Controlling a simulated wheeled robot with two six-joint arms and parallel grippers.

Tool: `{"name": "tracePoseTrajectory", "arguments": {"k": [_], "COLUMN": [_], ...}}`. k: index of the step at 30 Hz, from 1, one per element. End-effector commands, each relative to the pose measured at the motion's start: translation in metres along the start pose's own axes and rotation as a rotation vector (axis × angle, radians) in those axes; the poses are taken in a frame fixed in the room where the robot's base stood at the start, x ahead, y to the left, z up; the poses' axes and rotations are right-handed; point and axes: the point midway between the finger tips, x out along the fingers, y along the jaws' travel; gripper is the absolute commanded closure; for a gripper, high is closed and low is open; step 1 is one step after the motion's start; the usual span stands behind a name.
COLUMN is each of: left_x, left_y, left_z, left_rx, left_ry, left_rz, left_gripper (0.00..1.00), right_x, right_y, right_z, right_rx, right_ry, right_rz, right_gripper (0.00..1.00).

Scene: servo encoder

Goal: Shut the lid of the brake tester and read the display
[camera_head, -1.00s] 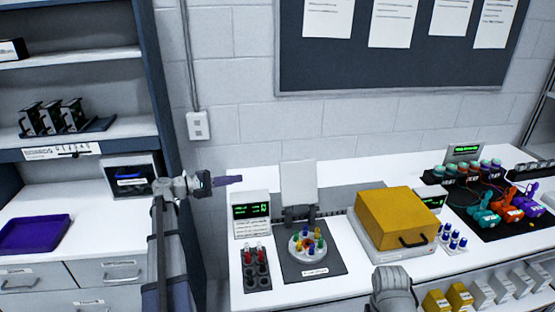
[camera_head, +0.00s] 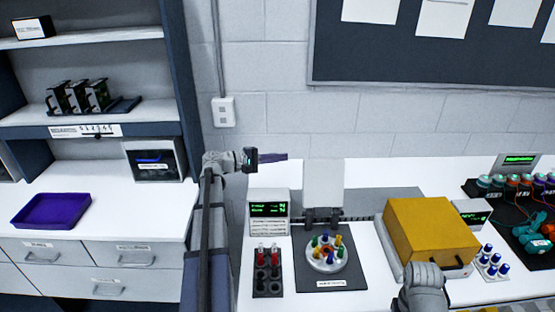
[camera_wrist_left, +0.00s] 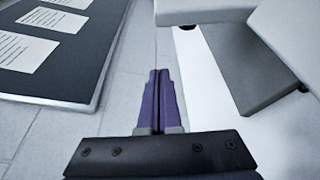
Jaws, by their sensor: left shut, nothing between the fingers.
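A pale lid (camera_head: 323,184) stands upright, hinged at the back of a dark base (camera_head: 308,280) that carries a round white plate (camera_head: 326,263) with several coloured pegs. A small display unit (camera_head: 268,209) with green text stands left of it; its text is too small to read. I cannot read which device is labelled brake tester. My left gripper (camera_head: 287,156), with purple fingers, is shut and empty, in the air above the display unit and left of the lid. Its shut fingers fill the middle of the left wrist view (camera_wrist_left: 161,74). My right gripper's fingers are not in view.
A yellow box-shaped cover (camera_head: 430,232) with a black handle stands to the right, beside another green display (camera_head: 472,215). A dark rack (camera_head: 268,285) with red and black pieces stands front left. A purple tray (camera_head: 50,210) lies on the left counter. A noticeboard (camera_head: 420,65) hangs behind.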

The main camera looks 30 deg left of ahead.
Motion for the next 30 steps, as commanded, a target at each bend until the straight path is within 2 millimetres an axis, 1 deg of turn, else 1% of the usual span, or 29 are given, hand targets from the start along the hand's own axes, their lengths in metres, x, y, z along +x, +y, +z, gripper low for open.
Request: {"name": "tracePoseTrajectory", "arguments": {"k": [1,3,9,12,18,22,30], "left_x": [0.012,0.027,0.066,0.057,0.051,0.050,0.050], "left_y": [-0.001,-0.001,-0.001,0.002,0.001,0.000,0.000], "left_z": [-0.001,-0.001,-0.001,0.019,0.035,0.038,0.037], "left_rx": [0.000,0.001,0.001,0.000,0.000,0.000,0.000], "left_ry": [-0.002,-0.002,-0.002,0.002,0.001,0.001,0.001], "left_rz": [-0.001,-0.001,-0.001,0.001,0.000,0.000,0.000], "left_gripper": [1.00,1.00,1.00,1.00,1.00,1.00,1.00], "right_x": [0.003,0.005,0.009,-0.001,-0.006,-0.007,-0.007], "right_y": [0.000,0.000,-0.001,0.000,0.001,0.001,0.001], "right_z": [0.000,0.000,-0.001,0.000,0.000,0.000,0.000], "right_rx": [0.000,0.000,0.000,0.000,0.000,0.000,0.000], "right_ry": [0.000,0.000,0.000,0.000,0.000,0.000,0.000], "right_rz": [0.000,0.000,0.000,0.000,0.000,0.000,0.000], "right_gripper": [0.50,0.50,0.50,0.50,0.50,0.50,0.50]}}
